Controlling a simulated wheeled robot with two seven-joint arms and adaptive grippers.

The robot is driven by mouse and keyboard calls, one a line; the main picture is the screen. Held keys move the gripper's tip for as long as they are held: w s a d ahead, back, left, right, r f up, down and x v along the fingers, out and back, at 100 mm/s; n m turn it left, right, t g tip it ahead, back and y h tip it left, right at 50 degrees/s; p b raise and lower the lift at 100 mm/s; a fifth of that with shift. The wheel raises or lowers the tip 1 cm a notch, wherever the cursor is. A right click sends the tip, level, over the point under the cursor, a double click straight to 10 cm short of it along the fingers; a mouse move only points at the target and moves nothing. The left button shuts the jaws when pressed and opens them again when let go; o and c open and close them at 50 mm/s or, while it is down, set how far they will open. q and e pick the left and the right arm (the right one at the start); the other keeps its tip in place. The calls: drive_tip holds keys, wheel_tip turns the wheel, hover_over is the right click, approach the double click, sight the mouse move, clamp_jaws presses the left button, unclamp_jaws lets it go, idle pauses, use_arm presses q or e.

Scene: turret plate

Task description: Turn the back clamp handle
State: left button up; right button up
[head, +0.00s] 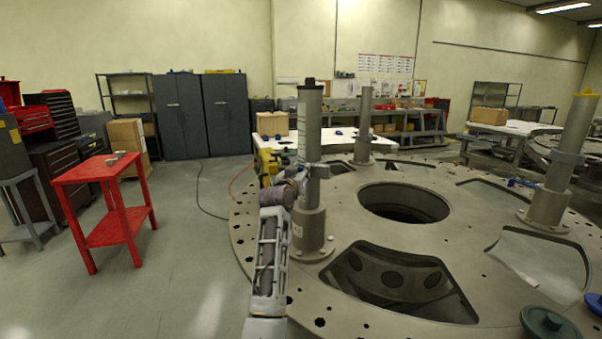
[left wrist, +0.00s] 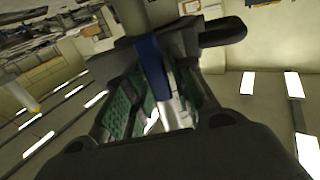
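My left gripper (head: 293,180) is at the clamp (head: 317,170) on the nearest grey post (head: 311,135). In the head view the gripper covers this clamp's handle. In the left wrist view a blue handle (left wrist: 151,62) lies between the fingers of my left gripper (left wrist: 160,75). The fingers lean in close on both sides of it and look shut on it, though the contact is partly hidden. Another post (head: 365,125) stands farther back, with a blue handle (head: 338,132) near it. My right gripper is in neither view.
The posts stand on a big round plate (head: 345,205) with a central hole and large cut-outs. A third post (head: 566,160) with a clamp is at right. A green knob (head: 548,325) is at the lower right. A red table (head: 95,172) stands left; the floor between is clear.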

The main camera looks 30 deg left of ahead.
use_arm(q)
clamp_jaws()
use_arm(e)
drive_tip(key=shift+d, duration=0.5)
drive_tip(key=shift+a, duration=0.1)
